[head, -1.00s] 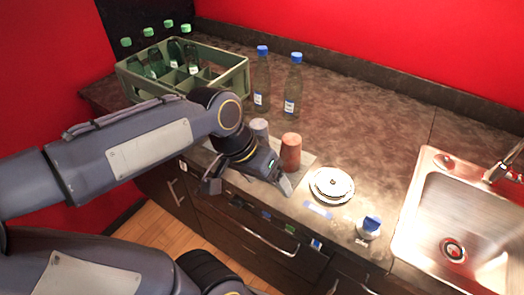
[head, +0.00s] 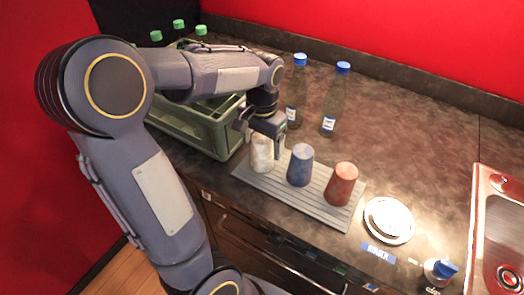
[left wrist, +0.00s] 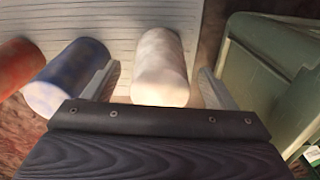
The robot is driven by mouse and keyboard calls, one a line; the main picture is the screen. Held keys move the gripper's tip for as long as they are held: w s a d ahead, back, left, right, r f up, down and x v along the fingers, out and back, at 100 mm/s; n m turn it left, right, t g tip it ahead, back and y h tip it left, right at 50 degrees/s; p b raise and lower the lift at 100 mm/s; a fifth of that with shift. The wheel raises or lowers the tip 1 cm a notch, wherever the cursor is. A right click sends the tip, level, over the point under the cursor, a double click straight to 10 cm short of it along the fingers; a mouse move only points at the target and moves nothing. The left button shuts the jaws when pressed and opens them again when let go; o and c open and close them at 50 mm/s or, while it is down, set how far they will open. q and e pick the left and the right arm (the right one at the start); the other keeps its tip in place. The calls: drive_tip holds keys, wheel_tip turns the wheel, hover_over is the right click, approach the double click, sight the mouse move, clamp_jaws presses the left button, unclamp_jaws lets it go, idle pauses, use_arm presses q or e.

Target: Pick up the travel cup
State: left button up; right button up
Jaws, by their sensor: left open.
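Three upside-down-looking tapered cups stand in a row on a grey ribbed mat (head: 318,209): a white mottled cup (head: 262,154), a blue cup (head: 300,166) and a red-brown cup (head: 341,184). I cannot tell from looks which one is the travel cup. My left gripper (head: 260,139) is open at the white cup. In the left wrist view the white cup (left wrist: 160,65) lies between the two fingers, with a gap on each side. The blue cup (left wrist: 66,78) is close outside the left finger. My right gripper is out of view.
A green crate (head: 207,132) with bottles stands close beside the white cup. Two blue-capped bottles (head: 297,95) (head: 336,100) stand behind the cups. Stacked white plates (head: 389,220), a blue-topped bottle (head: 440,270) and a sink (head: 489,215) are to the right.

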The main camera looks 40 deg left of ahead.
use_arm(q)
drive_tip(key=shift+f, duration=0.65)
drive_tip(key=c, duration=1.2)
drive_tip(key=shift+o, duration=0.2)
